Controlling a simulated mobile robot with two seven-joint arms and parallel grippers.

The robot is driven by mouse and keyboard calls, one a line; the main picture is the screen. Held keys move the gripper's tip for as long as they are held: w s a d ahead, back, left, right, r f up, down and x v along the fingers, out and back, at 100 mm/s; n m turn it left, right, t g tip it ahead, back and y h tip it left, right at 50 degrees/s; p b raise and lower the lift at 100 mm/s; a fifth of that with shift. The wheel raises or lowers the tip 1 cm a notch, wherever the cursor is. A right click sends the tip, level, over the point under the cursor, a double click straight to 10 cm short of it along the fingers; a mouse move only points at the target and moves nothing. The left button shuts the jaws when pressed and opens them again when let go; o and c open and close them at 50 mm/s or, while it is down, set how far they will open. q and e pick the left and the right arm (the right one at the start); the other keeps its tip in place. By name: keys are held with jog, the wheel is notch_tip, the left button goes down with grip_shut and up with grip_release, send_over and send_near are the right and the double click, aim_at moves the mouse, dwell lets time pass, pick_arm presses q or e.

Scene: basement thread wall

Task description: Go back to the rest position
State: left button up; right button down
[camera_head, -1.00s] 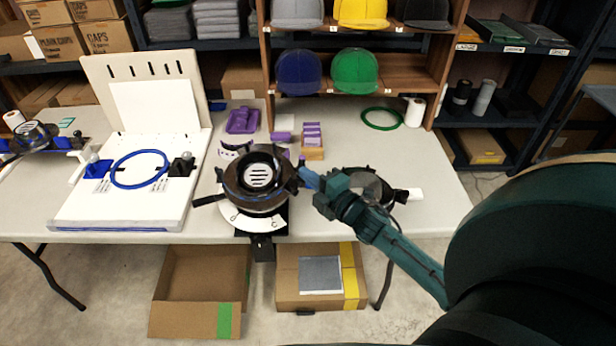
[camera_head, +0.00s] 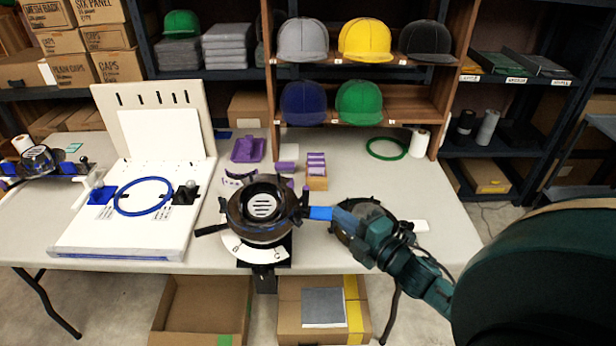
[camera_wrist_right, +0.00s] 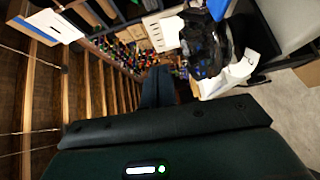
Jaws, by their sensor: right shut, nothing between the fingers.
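My right arm (camera_head: 425,285) comes in from the right in the head view, dark green, with my right gripper (camera_head: 312,212) at its end. The fingers are blue and dark, shut with nothing between them. They are in front of the right side of the round black cap fixture (camera_head: 262,206), and whether they touch it cannot be told. In the right wrist view the shut fingers (camera_wrist_right: 157,86) point away from the camera, toward a background of coloured spools. My left gripper is not in view.
The white table (camera_head: 440,215) carries a white hooping board with a blue ring (camera_head: 145,196), purple parts (camera_head: 248,148), a green ring (camera_head: 387,148) and a white roll (camera_head: 419,142). A wooden shelf with caps (camera_head: 364,40) stands behind. Cardboard boxes (camera_head: 310,330) lie below the table.

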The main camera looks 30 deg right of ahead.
jog(key=s+a+f+m+g, duration=0.2)
jog(key=s+a+f+m, duration=0.2)
jog(key=a+m, duration=0.1)
jog(key=s+a+f+m+g, duration=0.2)
jog(key=s+a+f+m, duration=0.2)
jog(key=a, duration=0.4)
jog(key=s+a+f+m+g+y, duration=0.1)
jog(key=s+a+f+m+g, duration=0.2)
jog(key=s+a+f+m, duration=0.2)
jog(key=shift+a+f+m, duration=0.15)
jog(key=shift+a+m, duration=0.75)
jog(key=shift+m, duration=0.1)
